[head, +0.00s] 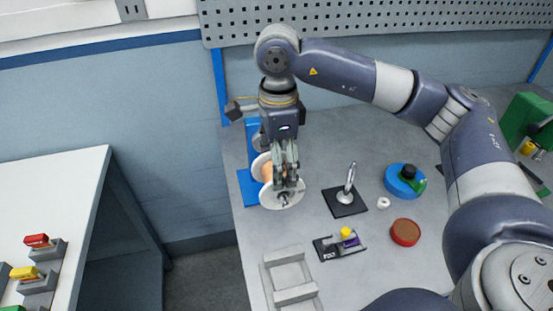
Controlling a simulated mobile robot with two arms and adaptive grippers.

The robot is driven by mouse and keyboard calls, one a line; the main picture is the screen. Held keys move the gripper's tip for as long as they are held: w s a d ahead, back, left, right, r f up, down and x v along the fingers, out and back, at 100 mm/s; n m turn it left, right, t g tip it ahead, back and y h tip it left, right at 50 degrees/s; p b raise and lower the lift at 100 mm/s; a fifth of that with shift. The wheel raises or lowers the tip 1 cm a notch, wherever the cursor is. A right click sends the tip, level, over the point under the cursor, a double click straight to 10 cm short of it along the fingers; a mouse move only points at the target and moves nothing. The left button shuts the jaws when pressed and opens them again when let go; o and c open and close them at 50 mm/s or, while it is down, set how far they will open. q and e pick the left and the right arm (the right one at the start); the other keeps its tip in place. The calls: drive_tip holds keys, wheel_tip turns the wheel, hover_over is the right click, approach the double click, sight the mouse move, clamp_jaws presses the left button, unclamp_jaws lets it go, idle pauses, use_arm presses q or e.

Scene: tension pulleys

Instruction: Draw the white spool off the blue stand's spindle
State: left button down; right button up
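The white spool (270,199) has two round white flanges and a tan core, and it sits at the blue stand (246,187) on the left part of the table. The stand has a flat base and an upright behind the spool. The spindle is hard to make out; a small dark tip shows at the front flange. My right gripper (287,185) points down over the spool, its fingers overlapping the flanges and core. Whether the fingers are closed on it is unclear, as they hide part of it. My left gripper is not in view.
A black plate with a metal post (347,195), a blue round part (400,187), a white ring (383,203), a red-brown disc (405,232) and a black block with a yellow knob (340,246) stand to the right. A grey tray (268,275) lies in front.

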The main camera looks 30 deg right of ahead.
drive_tip(key=shift+s+a+b, duration=0.15)
drive_tip(key=shift+s+b, duration=0.05)
drive_tip(key=shift+s, duration=0.45)
drive_tip(key=shift+s+a+b, duration=0.15)
drive_tip(key=shift+s, duration=0.45)
drive_tip(key=shift+b, duration=0.3)
drive_tip(key=shift+s, duration=0.1)
drive_tip(key=shift+s+a+b, duration=0.25)
drive_tip(key=shift+s, duration=0.55)
drive_tip(key=shift+s+a+b, duration=0.2)
drive_tip(key=shift+s+b, duration=0.05)
drive_tip(key=shift+s, duration=0.55)
drive_tip(key=shift+b, duration=0.3)
drive_tip(key=shift+s+a+b, duration=0.2)
drive_tip(key=shift+s+a, duration=0.05)
drive_tip(key=shift+s, duration=0.6)
drive_tip(key=shift+s+a+b, duration=0.2)
drive_tip(key=shift+s, duration=0.65)
